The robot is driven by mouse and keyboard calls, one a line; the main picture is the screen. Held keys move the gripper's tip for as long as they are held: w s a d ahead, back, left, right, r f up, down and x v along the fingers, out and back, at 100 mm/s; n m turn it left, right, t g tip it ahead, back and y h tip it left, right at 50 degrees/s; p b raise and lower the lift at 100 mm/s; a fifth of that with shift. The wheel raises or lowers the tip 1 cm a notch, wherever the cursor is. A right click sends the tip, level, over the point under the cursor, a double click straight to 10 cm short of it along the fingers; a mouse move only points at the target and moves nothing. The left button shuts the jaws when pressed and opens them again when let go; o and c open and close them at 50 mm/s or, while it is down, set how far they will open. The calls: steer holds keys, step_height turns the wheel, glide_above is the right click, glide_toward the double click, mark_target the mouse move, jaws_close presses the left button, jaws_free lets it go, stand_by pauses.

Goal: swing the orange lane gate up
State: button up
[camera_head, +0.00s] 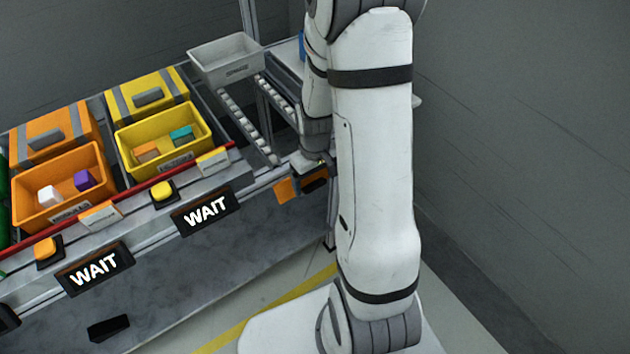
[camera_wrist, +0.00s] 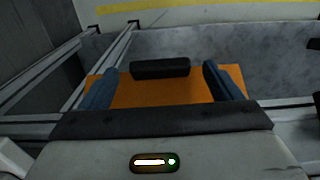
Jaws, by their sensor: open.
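The orange lane gate (camera_wrist: 165,95) shows in the wrist view as a flat orange panel below and between my fingers. A black bar (camera_wrist: 160,68), which looks like its handle, lies along its far edge. My gripper (camera_wrist: 161,74) is open, with one blue finger on each side of the bar and a gap at both ends. In the head view a corner of the gate (camera_head: 285,190) shows at the bench's front edge, at the end of the roller lane. My gripper (camera_head: 308,180) is right beside it there; my arm hides much of both.
Orange (camera_head: 20,208) and yellow (camera_head: 125,150) bins with small blocks stand left of the roller lane (camera_head: 245,125). A grey tray (camera_head: 228,60) sits at the lane's far end. Two WAIT signs (camera_head: 207,210) hang on the bench front. The floor in front is clear.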

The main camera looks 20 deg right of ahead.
steer(key=shift+f, duration=0.5)
steer(key=shift+c, duration=0.3)
